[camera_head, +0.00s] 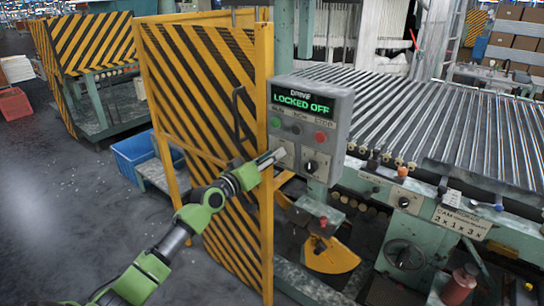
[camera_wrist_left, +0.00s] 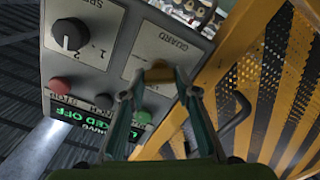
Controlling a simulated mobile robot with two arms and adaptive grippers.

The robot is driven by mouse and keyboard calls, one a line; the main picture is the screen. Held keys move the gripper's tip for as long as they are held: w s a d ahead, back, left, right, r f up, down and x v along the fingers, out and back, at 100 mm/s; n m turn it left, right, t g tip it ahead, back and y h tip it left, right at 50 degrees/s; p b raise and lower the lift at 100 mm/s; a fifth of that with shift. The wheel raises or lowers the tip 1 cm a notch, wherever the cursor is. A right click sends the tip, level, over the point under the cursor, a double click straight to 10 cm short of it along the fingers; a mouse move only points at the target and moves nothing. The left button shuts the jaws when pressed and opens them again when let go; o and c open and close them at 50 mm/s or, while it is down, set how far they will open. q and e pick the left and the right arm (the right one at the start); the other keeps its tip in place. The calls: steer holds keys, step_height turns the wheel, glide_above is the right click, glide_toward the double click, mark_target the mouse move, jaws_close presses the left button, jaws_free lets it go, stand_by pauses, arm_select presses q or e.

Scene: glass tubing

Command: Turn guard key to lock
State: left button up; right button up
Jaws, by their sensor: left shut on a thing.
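The grey control box (camera_head: 338,110) stands beside the yellow guard gate, and its green display (camera_head: 303,103) reads "DRIVE LOCKED OFF". In the left wrist view the box (camera_wrist_left: 100,50) appears upside down, with a panel marked "GUARD" (camera_wrist_left: 165,42). A small brass-coloured guard key (camera_wrist_left: 158,74) sits at the lower edge of that panel. My left gripper (camera_head: 280,154) reaches the lower left of the box face. In the wrist view the left gripper (camera_wrist_left: 158,80) is shut on the key. The fingertips hide part of the key, and I cannot tell its exact angle. My right gripper is not in view.
The black-and-yellow striped guard gate (camera_head: 205,110) with a black handle (camera_head: 238,112) stands close left of the box. A black speed knob (camera_head: 310,167) and a red stop button (camera_head: 320,137) are near the gripper. The roller bed (camera_head: 440,110) lies to the right.

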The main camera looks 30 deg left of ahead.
arm_select(q)
steer(key=n+p, duration=0.2)
steer(key=n, duration=0.9)
steer(key=shift+f+n, duration=0.15)
steer(key=shift+n, duration=0.15)
steer(key=shift+a+n+p, duration=0.1)
steer(key=shift+n+p, duration=0.2)
steer(key=shift+c, duration=0.2)
steer(key=o, duration=1.1)
steer(key=shift+s, duration=0.1)
steer(key=s, duration=0.8)
steer(key=s+a, duration=0.1)
steer(key=s, duration=0.2)
steer(key=shift+s, duration=0.4)
